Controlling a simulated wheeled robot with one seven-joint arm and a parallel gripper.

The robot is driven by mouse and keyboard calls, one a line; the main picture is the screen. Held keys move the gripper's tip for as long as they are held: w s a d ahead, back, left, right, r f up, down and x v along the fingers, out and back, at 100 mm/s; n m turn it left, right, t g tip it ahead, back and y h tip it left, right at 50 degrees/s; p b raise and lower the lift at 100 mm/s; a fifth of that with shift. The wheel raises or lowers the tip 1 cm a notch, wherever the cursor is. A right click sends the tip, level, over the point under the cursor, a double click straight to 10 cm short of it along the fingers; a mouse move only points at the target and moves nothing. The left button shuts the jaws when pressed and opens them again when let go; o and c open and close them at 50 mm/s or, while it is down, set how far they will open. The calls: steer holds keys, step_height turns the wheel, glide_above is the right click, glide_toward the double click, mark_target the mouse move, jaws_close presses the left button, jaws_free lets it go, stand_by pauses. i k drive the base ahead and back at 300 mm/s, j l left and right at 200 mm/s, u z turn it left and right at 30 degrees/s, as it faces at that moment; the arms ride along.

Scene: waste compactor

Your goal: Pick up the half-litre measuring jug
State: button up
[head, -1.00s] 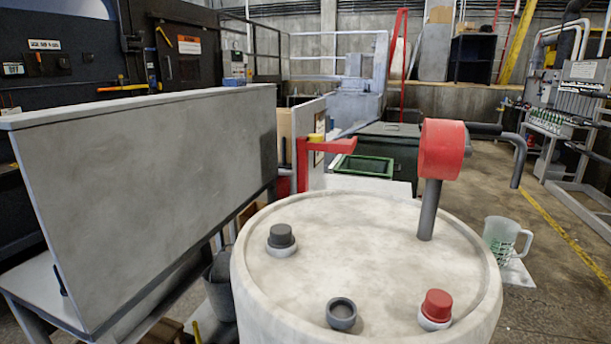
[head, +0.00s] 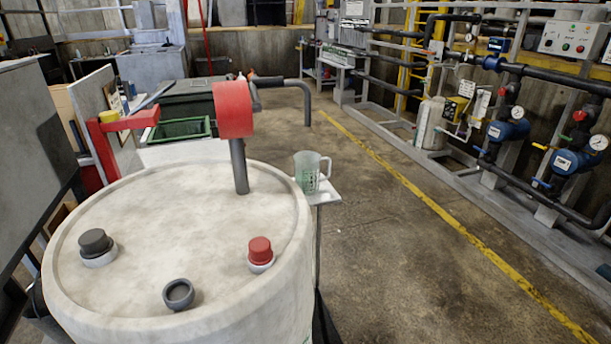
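The measuring jug (head: 308,174) is a translucent, pale jug with green markings and a handle on its right side. It stands upright on a small white shelf or table (head: 326,192), just beyond the right rim of a large whitish drum. The drum's edge lies close in front of the jug's left side. My gripper is not in view.
The large drum (head: 180,225) with a red-headed pump (head: 234,110) and caps fills the lower left. A grey panel (head: 35,140) stands at far left. Pipes and gauges (head: 570,160) line the right wall. The floor (head: 400,260) right of the drum is clear.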

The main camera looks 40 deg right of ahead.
mark_target(313, 172)
steer(key=i+l+u, duration=0.25)
steer(key=l, duration=0.75)
steer(key=i+l+u, duration=0.2)
steer(key=l, duration=0.85)
steer(key=l+u, duration=0.25)
steer(key=l, duration=0.75)
steer(key=i+l, duration=0.15)
steer(key=l, duration=0.25)
steer(key=i+l+u, duration=0.15)
steer(key=l, duration=0.2)
steer(key=i+l, duration=0.1)
steer(key=l, duration=0.3)
steer(key=u, duration=0.05)
